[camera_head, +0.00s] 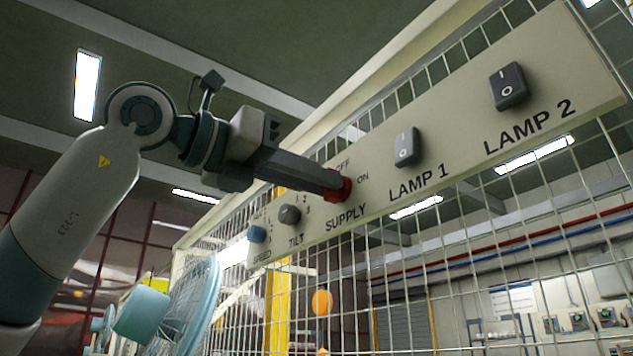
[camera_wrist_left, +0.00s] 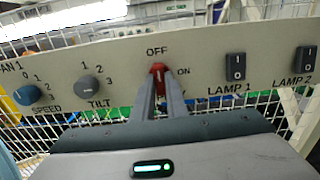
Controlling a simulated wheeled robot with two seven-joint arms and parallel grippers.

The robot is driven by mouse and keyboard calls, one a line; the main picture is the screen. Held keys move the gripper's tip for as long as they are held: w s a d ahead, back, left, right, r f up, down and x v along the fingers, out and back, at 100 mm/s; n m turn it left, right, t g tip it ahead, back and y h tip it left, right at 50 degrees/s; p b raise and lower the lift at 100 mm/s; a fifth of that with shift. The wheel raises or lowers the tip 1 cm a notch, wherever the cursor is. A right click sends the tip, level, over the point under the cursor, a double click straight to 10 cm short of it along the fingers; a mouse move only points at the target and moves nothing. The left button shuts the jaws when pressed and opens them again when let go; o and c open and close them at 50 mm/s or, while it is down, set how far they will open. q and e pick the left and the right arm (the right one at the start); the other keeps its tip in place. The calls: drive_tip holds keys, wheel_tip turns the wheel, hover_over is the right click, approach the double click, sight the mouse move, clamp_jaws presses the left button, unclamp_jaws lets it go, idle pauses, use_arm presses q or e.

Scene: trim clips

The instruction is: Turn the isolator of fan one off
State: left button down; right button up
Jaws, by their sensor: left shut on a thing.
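The isolator is a red knob (camera_head: 338,188) on a pale panel (camera_head: 460,135), over the word SUPPLY, with OFF above it and ON to its right. It also shows in the left wrist view (camera_wrist_left: 158,70), where its red handle looks roughly upright, towards OFF; its exact angle is partly hidden by the fingers. My left gripper (camera_head: 330,182) reaches in from the left, its fingers shut on the red knob. In the left wrist view the fingers (camera_wrist_left: 160,92) close around the handle. The label FAN 1 stands at the panel's left end. My right gripper is not in view.
Left of the isolator are a grey TILT knob (camera_head: 289,215) and a blue SPEED knob (camera_head: 257,234). To its right are the rocker switches LAMP 1 (camera_head: 407,147) and LAMP 2 (camera_head: 508,87). A wire mesh (camera_head: 440,270) backs the panel. A blue fan (camera_head: 185,305) stands at lower left.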

use_arm(q)
drive_tip(key=shift+f, duration=0.1)
drive_tip(key=c, duration=1.8)
unclamp_jaws()
drive_tip(key=shift+o, duration=0.2)
